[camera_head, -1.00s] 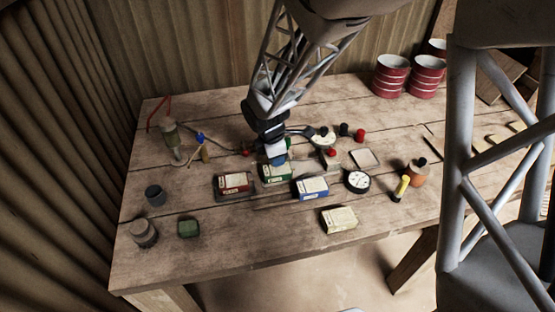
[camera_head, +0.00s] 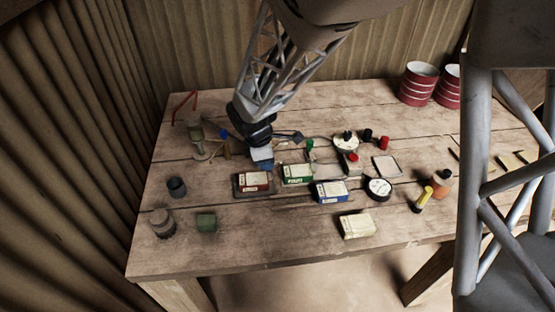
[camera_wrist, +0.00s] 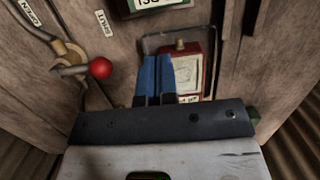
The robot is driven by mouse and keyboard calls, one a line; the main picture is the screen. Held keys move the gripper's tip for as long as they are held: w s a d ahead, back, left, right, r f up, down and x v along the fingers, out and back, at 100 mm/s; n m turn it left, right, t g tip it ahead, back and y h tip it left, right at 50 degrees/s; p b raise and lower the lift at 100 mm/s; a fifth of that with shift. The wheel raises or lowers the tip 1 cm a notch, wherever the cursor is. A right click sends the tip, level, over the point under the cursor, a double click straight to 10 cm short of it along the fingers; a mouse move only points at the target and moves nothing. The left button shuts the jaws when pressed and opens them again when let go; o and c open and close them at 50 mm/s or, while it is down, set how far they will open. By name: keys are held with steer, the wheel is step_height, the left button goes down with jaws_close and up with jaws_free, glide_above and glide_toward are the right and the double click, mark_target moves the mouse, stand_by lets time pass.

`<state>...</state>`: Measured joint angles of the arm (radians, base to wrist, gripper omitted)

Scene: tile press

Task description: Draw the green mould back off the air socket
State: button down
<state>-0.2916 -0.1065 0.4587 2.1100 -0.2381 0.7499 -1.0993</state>
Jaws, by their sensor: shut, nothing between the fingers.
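The green mould (camera_head: 298,174) is a small green block with a pale label. In the head view it lies on the table between a red block (camera_head: 254,183) and a blue block (camera_head: 330,191). My gripper (camera_head: 264,164) is low over the table, left of the green mould and apart from it, just behind the red block. In the wrist view its blue fingers (camera_wrist: 153,75) are together and empty beside the red block (camera_wrist: 194,66), which has a brass fitting on top. I cannot make out the air socket at the green mould or whether they touch.
A dial gauge (camera_head: 378,188), cream block (camera_head: 357,226), yellow-handled tool (camera_head: 422,200) and green pot (camera_head: 206,223) stand around. The front middle of the table is mostly clear.

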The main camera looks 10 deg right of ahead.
steer(key=shift+a, duration=1.3)
steer(key=shift+s+d+r, duration=0.15)
steer(key=shift+d+r, duration=0.15)
steer(key=shift+r, duration=0.15)
steer(key=s+d+r+m+t+y, duration=0.1)
steer(key=s+d+r+m, duration=0.85)
steer(key=r, duration=0.35)
steer(key=s+d+r+m, duration=0.3)
steer(key=s+m, duration=0.1)
steer(key=s, duration=0.3)
steer(key=s+d+r+m+t, duration=0.1)
steer(key=s+d+r+m, duration=0.2)
steer(key=s, duration=0.4)
steer(key=shift+r+m+t+y, duration=0.3)
steer(key=shift+r+m+y, duration=0.15)
steer(key=shift+m, duration=0.4)
